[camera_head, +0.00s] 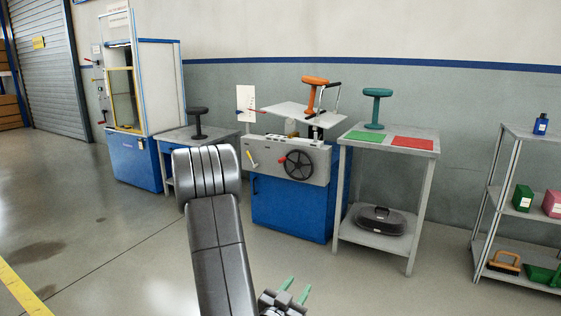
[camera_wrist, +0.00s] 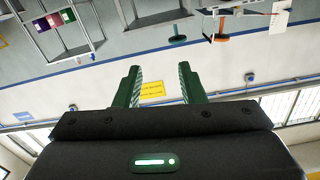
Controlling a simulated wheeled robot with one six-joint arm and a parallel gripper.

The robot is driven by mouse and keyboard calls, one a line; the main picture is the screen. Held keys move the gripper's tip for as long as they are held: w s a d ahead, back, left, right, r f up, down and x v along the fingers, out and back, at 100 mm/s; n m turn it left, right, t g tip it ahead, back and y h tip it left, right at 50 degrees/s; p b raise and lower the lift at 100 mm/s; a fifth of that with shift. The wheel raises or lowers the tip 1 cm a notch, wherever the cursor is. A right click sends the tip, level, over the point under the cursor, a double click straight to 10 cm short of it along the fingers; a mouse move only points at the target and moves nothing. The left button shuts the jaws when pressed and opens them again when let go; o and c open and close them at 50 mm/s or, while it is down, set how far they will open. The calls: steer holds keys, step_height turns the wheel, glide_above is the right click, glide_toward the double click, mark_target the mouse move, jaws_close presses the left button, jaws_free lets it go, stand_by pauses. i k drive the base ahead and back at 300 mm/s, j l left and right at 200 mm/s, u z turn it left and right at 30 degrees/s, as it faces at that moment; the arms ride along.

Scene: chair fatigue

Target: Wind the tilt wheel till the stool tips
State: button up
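The tilt wheel (camera_head: 298,165) is a black spoked handwheel on the grey front panel of the blue-based machine, with a red knob at its left. Above it, an orange stool (camera_head: 315,80) stands on a pale plate (camera_head: 278,111) that looks tilted, with a black bar beside the stool. The stool also shows upside down in the wrist view (camera_wrist: 222,37). My gripper (camera_head: 296,289) is low at the bottom of the head view, well apart from the wheel. Its green fingers (camera_wrist: 161,85) are spread with nothing between them. The wheel is not seen in the wrist view.
A grey table (camera_head: 345,140) right of the machine holds a teal stool (camera_head: 377,95), a green mat and a red mat. A black stool (camera_head: 198,118) stands on a bench at left. A shelf rack (camera_head: 485,190) is at far right. The floor in front is clear.

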mark_target(298, 165)
steer(key=i, duration=2.9)
steer(key=j+u, duration=0.05)
steer(key=j, duration=0.05)
